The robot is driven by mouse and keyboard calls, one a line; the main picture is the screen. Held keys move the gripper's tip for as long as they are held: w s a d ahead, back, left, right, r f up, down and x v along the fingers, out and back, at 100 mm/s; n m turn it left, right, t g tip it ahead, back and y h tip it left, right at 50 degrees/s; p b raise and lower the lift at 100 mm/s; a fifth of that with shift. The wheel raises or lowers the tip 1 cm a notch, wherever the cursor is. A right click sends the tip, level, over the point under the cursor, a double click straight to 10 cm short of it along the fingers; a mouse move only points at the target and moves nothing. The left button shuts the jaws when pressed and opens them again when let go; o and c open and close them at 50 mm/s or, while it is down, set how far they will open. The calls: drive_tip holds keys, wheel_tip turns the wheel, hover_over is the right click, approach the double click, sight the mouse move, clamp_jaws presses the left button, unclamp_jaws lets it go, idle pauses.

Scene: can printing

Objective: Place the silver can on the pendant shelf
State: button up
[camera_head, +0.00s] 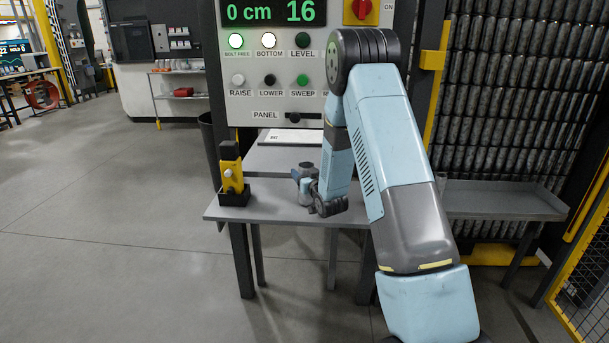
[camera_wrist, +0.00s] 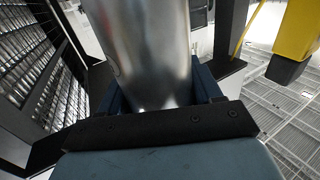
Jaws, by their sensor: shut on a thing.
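The silver can (camera_wrist: 145,45) fills the upper middle of the wrist view, between the two dark blue fingers of my gripper (camera_wrist: 155,88). My gripper is shut on it. In the head view my gripper (camera_head: 305,182) is over the grey shelf (camera_head: 262,214) below the control panel, with a small part of the can (camera_head: 306,167) showing. My arm hides some of that area. I cannot tell whether the can touches the shelf. A yellow and black pendant (camera_head: 232,172) stands in a black holder at the shelf's left end.
The control panel (camera_head: 270,75) rises behind the shelf and reads "0 cm" and "16". A white sheet (camera_head: 290,138) lies on a grey surface behind the shelf. A grey side table (camera_head: 500,203) and a wall of stacked cans (camera_head: 510,90) are at right. Open floor (camera_head: 100,220) lies left.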

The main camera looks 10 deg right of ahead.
drive_tip(key=shift+f, duration=0.15)
drive_tip(key=o, duration=1)
drive_tip(key=s+d, duration=0.2)
drive_tip(key=s, duration=1)
drive_tip(key=s+r+m+g+h, duration=0.1)
drive_tip(key=s+r+g+h, duration=0.15)
drive_tip(key=s+r, duration=0.4)
drive_tip(key=s+r+g+h, duration=0.1)
drive_tip(key=s+r+g, duration=0.25)
drive_tip(key=r, duration=0.65)
drive_tip(key=s+r+g, duration=0.2)
drive_tip(key=s, duration=0.7)
drive_tip(key=s+a+r+g, duration=0.1)
drive_tip(key=s+r+g, duration=0.1)
drive_tip(key=s, duration=0.7)
drive_tip(key=s+r+g, duration=0.2)
drive_tip(key=s+r, duration=0.1)
drive_tip(key=s, duration=0.7)
drive_tip(key=shift+a+r+m+y, duration=0.15)
drive_tip(key=shift+m+y, duration=0.2)
drive_tip(key=shift+m, duration=0.05)
